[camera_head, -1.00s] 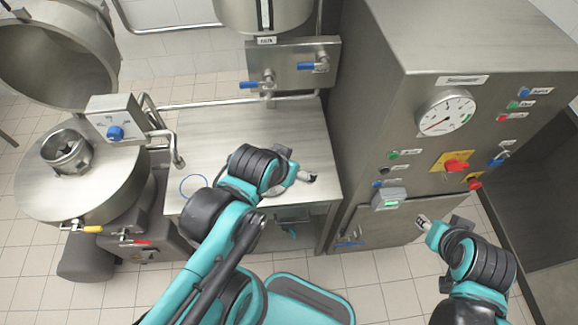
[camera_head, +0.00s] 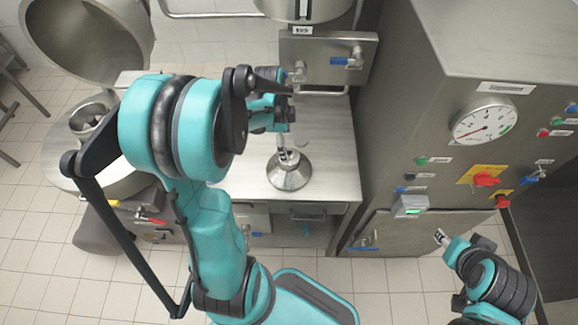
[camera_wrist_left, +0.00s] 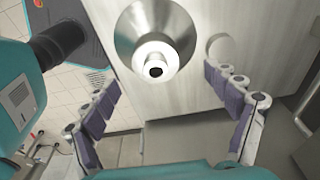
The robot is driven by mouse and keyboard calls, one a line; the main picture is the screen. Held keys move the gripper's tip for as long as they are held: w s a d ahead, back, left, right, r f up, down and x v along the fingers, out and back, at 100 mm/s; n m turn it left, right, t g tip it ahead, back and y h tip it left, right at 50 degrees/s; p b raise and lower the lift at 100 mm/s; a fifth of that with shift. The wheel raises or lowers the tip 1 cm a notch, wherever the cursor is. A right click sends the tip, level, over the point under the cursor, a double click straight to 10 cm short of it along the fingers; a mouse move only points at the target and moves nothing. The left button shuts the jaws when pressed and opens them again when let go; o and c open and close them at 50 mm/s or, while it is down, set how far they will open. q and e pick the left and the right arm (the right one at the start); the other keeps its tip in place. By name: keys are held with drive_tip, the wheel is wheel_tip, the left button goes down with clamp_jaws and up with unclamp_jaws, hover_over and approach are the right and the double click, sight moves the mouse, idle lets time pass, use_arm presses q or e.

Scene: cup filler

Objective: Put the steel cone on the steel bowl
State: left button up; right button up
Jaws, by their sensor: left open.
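The steel cone (camera_head: 289,177), flared with a narrow neck, stands upright on the steel table (camera_head: 332,150). My left gripper (camera_head: 283,143) is close to its neck in the head view. In the left wrist view the cone (camera_wrist_left: 143,17) lies ahead of the open fingers (camera_wrist_left: 163,82), with nothing between them. The round steel vessel at the left, which looks like the steel bowl (camera_head: 58,165), is partly hidden by my left arm. A short steel collar (camera_head: 88,114) stands on it. My right gripper (camera_head: 441,237) is at the lower right; its opening is unclear.
A large open steel lid (camera_head: 90,35) stands behind the vessel. A hopper (camera_head: 290,8) and a panel with blue-handled valves (camera_head: 325,62) are above the table's back. A steel cabinet with a gauge (camera_head: 484,121) stands close to the table's right.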

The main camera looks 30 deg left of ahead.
sight(290, 153)
use_arm(q)
drive_tip(key=f+b, duration=0.1)
drive_tip(key=f, duration=0.1)
drive_tip(key=d+f+b, duration=0.1)
drive_tip(key=f, duration=0.2)
drive_tip(key=f+b, duration=0.1)
drive_tip(key=f, duration=0.1)
drive_tip(key=shift+d+f, duration=0.15)
drive_tip(key=shift+f, duration=0.15)
drive_tip(key=shift+r, duration=0.1)
drive_tip(key=shift+c, duration=0.4)
clamp_jaws()
drive_tip(key=shift+r, duration=0.1)
drive_tip(key=shift+r+p, duration=0.3)
drive_tip(key=shift+r, duration=0.15)
wheel_tip(290, 153, up, 4)
drive_tip(key=shift+f+p, duration=0.25)
drive_tip(key=shift+p, duration=0.55)
drive_tip(key=d+r+p, duration=0.3)
drive_tip(key=d+r, duration=0.3)
drive_tip(key=d, duration=0.5)
drive_tip(key=shift+w+d+r, duration=0.2)
drive_tip(key=shift+w+d, duration=0.15)
drive_tip(key=shift+d, duration=0.05)
